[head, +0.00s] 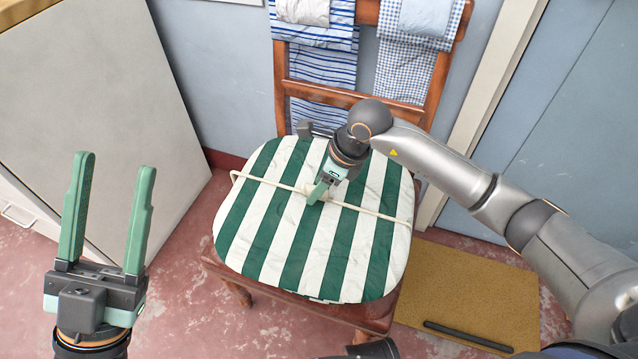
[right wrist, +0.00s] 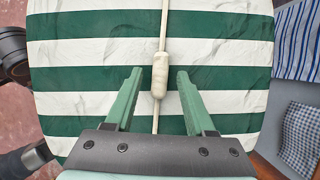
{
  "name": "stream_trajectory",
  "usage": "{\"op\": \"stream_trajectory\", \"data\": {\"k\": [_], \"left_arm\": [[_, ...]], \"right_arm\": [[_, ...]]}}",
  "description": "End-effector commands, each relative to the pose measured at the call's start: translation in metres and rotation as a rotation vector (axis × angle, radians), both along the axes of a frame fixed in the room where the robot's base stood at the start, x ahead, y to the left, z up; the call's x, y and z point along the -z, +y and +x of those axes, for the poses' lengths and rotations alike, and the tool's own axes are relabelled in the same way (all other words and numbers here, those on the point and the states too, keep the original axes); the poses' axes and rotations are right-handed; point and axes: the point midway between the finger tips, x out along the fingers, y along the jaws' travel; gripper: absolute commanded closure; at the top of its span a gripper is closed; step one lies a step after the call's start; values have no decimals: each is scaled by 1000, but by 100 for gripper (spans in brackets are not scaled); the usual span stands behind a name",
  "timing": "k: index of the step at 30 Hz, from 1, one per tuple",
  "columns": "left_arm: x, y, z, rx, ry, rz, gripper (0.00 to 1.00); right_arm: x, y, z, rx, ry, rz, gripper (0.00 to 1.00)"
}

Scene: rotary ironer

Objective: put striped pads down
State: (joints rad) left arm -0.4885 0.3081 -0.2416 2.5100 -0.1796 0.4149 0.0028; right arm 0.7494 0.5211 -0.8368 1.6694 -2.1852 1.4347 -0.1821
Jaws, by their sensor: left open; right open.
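The striped pads (head: 300,250), green and white, lie on the seat of a wooden chair (head: 282,75). A pale cord (head: 375,211) runs across their top, with a cream toggle or grip at its middle that shows in the right wrist view (right wrist: 160,75). My right gripper (head: 317,192) points down over the middle of the pads. In the right wrist view (right wrist: 154,76) its fingers are apart, one on each side of the cream grip, with gaps visible. My left gripper (head: 115,165) is open and empty, pointing up at the left, away from the chair.
Striped and checked cloths (head: 322,70) hang over the chair back. A pale cabinet (head: 100,110) stands at the left. A tan mat (head: 470,290) with a dark bar lies on the reddish floor right of the chair. A blue wall is behind.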

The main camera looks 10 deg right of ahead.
Motion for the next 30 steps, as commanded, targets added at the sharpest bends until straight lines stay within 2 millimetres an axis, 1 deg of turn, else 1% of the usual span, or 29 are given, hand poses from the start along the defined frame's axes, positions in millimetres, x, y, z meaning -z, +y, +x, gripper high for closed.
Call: {"op": "stream_trajectory", "data": {"k": [2, 5, 12, 18, 23, 26, 29, 30], "left_arm": [[-2, 0, 0, -1, -1, 1, 46], [-7, 0, 0, -3, -4, 5, 46], [-25, 1, -1, -18, -22, 17, 46], [-33, 4, 0, -40, -30, 26, 46], [-35, 4, -1, -43, -30, 29, 46], [-35, 4, -1, -43, -30, 29, 46], [-35, 4, -1, -44, -29, 28, 46], [-35, 4, -1, -43, -29, 29, 46]], "right_arm": [[-4, -1, 0, 1, -2, 0, 45], [-16, -5, -2, 1, -5, -1, 45], [-64, -21, -13, 0, -6, -1, 45], [-97, -33, -21, 2, -4, 0, 45], [-109, -37, -25, -1, -1, 2, 45], [-108, -26, -35, -18, 23, 46, 45], [-103, 6, -62, -65, 90, 180, 45], [-104, 24, -78, -87, 129, 259, 45]]}}
